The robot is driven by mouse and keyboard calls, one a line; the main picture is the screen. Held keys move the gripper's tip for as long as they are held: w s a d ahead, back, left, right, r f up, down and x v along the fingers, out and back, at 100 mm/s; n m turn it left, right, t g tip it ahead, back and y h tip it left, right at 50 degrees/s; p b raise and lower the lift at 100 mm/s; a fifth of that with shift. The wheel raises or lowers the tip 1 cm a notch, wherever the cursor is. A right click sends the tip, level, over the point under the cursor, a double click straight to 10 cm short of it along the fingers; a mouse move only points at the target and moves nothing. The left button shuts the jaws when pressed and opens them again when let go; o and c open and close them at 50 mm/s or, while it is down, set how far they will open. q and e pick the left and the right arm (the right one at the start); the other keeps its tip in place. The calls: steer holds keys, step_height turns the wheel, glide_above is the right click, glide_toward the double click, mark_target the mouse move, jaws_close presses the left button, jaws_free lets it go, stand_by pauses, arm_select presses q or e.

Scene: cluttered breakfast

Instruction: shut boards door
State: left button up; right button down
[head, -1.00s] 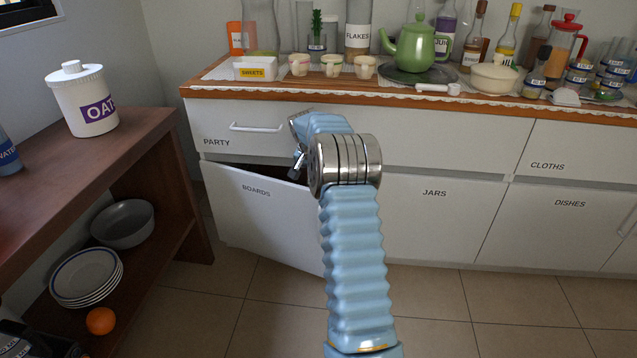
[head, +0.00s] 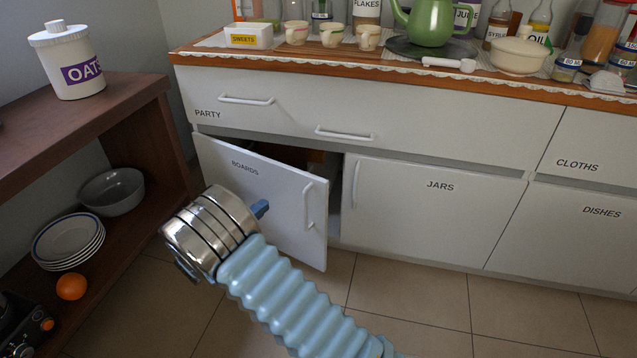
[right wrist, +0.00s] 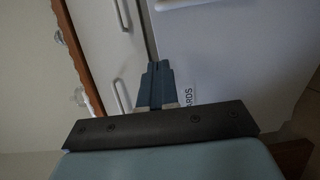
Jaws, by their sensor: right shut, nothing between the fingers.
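The boards door (head: 262,200) is a white cupboard door under the party drawer, labelled BOARDS. In the head view it stands ajar, hinged at its left, with a dark gap along its top and right side. Its white handle (head: 309,205) is near the free right edge. My right gripper (head: 260,208) is in front of the door's outer face, left of the handle; my wrist hides its lower left part. In the right wrist view the blue fingers (right wrist: 156,75) are shut and empty, beside the door (right wrist: 235,75) with part of its label. Contact cannot be told. My left gripper is out of view.
The jars door (head: 430,215) to the right is closed. The party drawer (head: 280,105) above is closed. A brown shelf unit (head: 130,100) with an oats jar, bowl, plates and orange stands at the left. The tiled floor in front is clear.

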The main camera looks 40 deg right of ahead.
mark_target(295, 175)
steer(key=x, duration=1.3)
steer(key=shift+w+d+r+p, duration=0.15)
steer(key=shift+w+r+p, duration=0.05)
steer(key=shift+w+p, duration=0.2)
steer(key=shift+w+d+f+b, duration=0.1)
steer(key=shift+d+f+b, duration=0.05)
steer(key=shift+d+b, duration=0.2)
steer(key=w+d+n+t+y+b, duration=0.1)
steer(key=w+d+n+t+b, duration=0.1)
steer(key=w+d+b, duration=0.3)
steer(key=d+b, duration=0.1)
steer(key=d, duration=0.3)
steer(key=shift+d+t, duration=0.15)
steer(key=shift+t, duration=0.25)
steer(key=shift+w, duration=0.1)
